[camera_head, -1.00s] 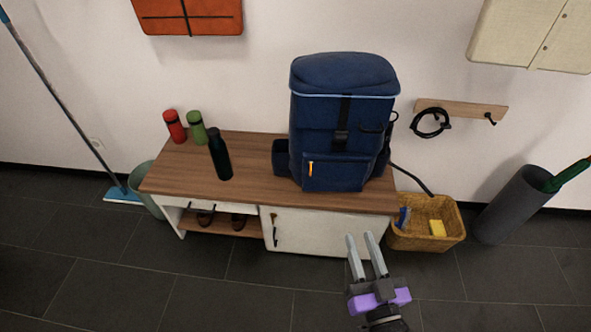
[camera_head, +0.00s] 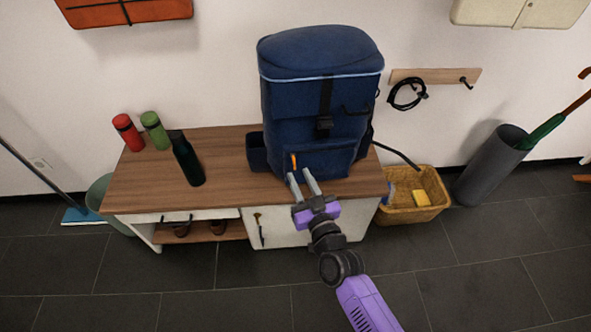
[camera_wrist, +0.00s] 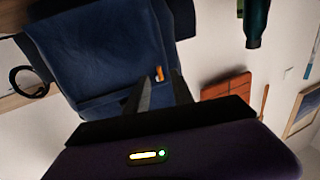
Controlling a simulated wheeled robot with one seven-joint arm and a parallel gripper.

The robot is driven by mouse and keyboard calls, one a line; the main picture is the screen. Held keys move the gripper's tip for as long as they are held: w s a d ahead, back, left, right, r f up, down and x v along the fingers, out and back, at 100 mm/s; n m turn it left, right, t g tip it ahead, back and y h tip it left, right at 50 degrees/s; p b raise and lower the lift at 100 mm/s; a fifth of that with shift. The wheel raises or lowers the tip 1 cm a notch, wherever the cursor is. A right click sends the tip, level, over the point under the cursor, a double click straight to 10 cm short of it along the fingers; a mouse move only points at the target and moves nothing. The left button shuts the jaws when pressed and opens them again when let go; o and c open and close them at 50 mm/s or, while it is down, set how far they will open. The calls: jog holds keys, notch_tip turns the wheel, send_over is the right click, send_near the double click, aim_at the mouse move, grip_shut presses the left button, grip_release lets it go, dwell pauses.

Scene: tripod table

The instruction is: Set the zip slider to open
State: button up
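A blue backpack (camera_head: 318,75) stands upright on the wooden top of a bench. An orange zip slider pull (camera_head: 294,161) hangs at the left of its lower front pocket. My gripper (camera_head: 300,178) is open and empty, its two grey fingers pointing at the pocket just below the pull. In the wrist view the pull (camera_wrist: 159,74) shows just beyond the fingertips of my gripper (camera_wrist: 164,80), against the blue cloth of the backpack (camera_wrist: 95,55). I cannot tell whether the fingers touch the pocket. The zip track itself is too small to make out.
The bench (camera_head: 135,190) also bears a dark bottle (camera_head: 187,160), a green flask (camera_head: 155,130) and a red flask (camera_head: 128,132) at its left. A wicker basket (camera_head: 425,209) and a grey umbrella bin (camera_head: 490,165) stand to the right. The floor in front is clear.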

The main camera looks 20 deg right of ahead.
aim_at(294, 162)
jog(key=w, duration=0.3)
jog(key=shift+w+d, duration=0.1)
jog(key=shift+w, duration=0.1)
grip_shut()
dwell(1.4)
